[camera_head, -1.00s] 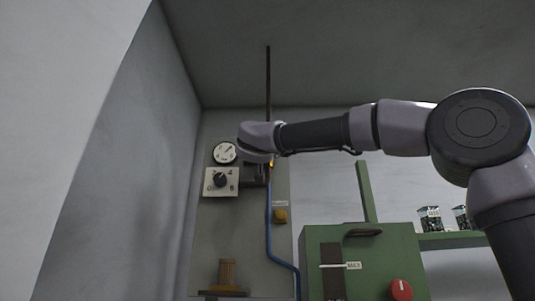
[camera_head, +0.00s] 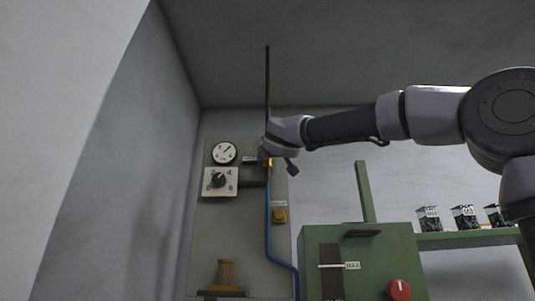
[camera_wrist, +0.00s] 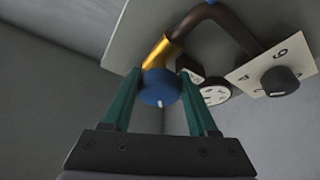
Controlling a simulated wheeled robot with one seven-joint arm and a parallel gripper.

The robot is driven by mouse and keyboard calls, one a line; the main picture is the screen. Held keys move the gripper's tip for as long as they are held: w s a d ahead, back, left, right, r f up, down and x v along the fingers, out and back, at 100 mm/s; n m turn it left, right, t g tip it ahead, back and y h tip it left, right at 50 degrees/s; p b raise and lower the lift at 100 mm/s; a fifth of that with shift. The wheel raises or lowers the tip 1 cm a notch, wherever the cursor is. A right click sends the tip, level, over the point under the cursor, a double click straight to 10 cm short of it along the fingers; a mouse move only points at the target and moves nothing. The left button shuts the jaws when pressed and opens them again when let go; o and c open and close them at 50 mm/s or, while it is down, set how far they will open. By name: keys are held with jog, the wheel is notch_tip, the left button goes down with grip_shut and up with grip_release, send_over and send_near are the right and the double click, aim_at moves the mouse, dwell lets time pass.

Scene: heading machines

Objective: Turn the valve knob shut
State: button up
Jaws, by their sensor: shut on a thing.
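The valve knob (camera_wrist: 160,88) is blue and round with a white mark, on the end of a brass valve body (camera_wrist: 161,51). In the wrist view the green fingers of my gripper (camera_wrist: 159,80) stand on either side of the knob, closed on it. In the head view my gripper (camera_head: 269,149) is at the upper right part of the grey panel, by the vertical pipe; it hides the knob there. A bit of the brass valve body shows below it (camera_head: 267,162).
The grey panel (camera_head: 228,240) carries a round gauge (camera_head: 224,152), a dial with a black knob (camera_head: 219,181) and a yellow button (camera_head: 279,216). A blue hose (camera_head: 268,225) runs down the panel. A green machine (camera_head: 380,250) stands at right, with jars (camera_head: 464,217) on a shelf.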

jog(key=n+g+y, duration=0.1)
jog(key=n, duration=0.2)
jog(key=n+g+y, duration=0.1)
jog(key=n, duration=0.3)
jog(key=shift+d+r, duration=0.1)
jog(key=shift+r, duration=0.05)
jog(key=shift+r+n+g+y, duration=0.15)
jog(key=shift+n+g, duration=0.3)
jog(key=shift+n, duration=0.7)
jog(key=shift+f+n+g+y, duration=0.15)
jog(key=shift+n+g, duration=0.3)
jog(key=shift+n, duration=0.7)
jog(key=o, duration=1.3)
jog(key=shift+o, duration=0.2)
jog(key=r+v, duration=0.1)
jog(key=v, duration=0.9)
jog(key=shift+s+d+f, duration=0.25)
jog(key=shift+s+f, duration=0.1)
jog(key=shift+f, duration=0.05)
